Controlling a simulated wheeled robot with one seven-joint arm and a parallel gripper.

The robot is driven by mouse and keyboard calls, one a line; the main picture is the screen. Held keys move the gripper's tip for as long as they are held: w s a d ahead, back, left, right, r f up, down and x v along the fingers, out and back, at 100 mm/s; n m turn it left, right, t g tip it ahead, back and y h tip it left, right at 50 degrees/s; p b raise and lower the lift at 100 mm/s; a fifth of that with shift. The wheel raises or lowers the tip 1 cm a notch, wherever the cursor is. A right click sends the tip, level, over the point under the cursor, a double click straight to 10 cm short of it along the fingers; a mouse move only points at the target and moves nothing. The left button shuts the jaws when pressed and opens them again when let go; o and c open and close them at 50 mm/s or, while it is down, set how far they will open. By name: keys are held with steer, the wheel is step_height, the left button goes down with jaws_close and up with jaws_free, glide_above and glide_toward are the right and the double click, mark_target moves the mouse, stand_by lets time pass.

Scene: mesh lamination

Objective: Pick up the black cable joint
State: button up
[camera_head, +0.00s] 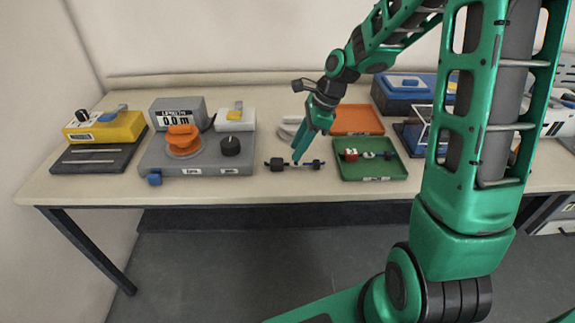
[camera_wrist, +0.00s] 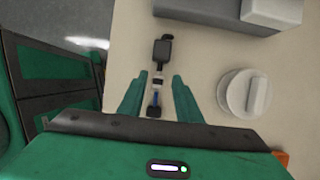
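The black cable joint (camera_head: 277,164) lies on the table near its front edge, left of the green tray. It has dark blocks at both ends and a thinner, lighter middle. My gripper (camera_head: 300,158) is over the joint, pointing down. In the wrist view, the joint (camera_wrist: 162,55) runs lengthwise, with its lower part between my two green fingers (camera_wrist: 158,88). The fingers are open, with a gap on each side of the joint. I cannot tell the exact height of the fingertips above the table.
The green tray (camera_head: 372,174) with small parts stands right of the joint, an orange tray (camera_head: 358,119) behind it. A grey machine (camera_head: 200,165) with an orange knob is at left. A round white object (camera_wrist: 244,93) is beside my fingers. The table (camera_head: 290,185) is clear in front.

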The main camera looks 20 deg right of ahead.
mark_target(290, 163)
steer(key=shift+x, duration=2.65)
steer(key=shift+d, duration=0.2)
steer(key=shift+c, duration=0.7)
jaws_close()
